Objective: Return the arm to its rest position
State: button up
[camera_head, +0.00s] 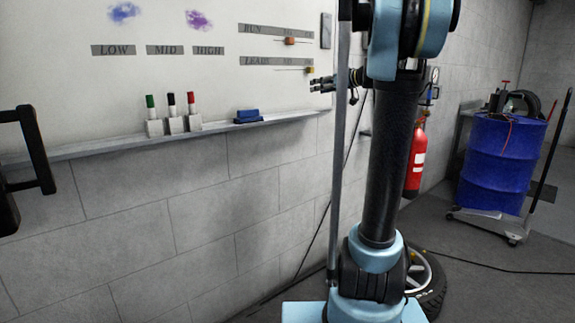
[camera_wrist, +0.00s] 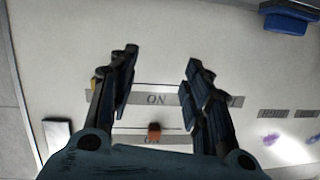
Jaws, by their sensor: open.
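My gripper (camera_head: 322,85) is at the right part of the whiteboard (camera_head: 120,85), just below the lower slider track. In the wrist view my gripper (camera_wrist: 160,68) has its two fingers spread apart, with nothing between them but the board and a grey label strip. My arm stands upright in front of the wall and bends over at the top, out of the head view. The arm hides part of the wall and of the wheel behind its base.
An orange-red slider knob (camera_head: 290,40) and a yellow knob (camera_head: 310,70) are close to my gripper. A blue eraser (camera_head: 248,116) and three markers (camera_head: 172,113) stand on the ledge. A red extinguisher (camera_head: 415,165) and a blue drum (camera_head: 498,165) are at right.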

jog(key=s+a+f+m+g+h, duration=0.1)
jog(key=s+a+f+g+h, duration=0.15)
jog(key=s+f, duration=0.85)
jog(key=s+a+f+m+g+h, duration=0.1)
jog(key=s+a+f+m+g, duration=0.15)
jog(key=s+f, duration=0.8)
jog(key=s+d+f+m+g+h, duration=0.1)
jog(key=s+d+f+m+h, duration=0.1)
jog(key=s+f, duration=0.7)
jog(key=s+d+f+m+g+h, duration=0.2)
jog(key=s+d+f+h, duration=0.3)
jog(key=s+f, duration=0.5)
jog(key=s+d, duration=0.2)
jog(key=s, duration=0.3)
jog(key=shift+d+g, duration=0.2)
jog(key=shift+g, duration=0.1)
jog(key=shift+w+f, duration=0.25)
jog(key=shift+w, duration=0.2)
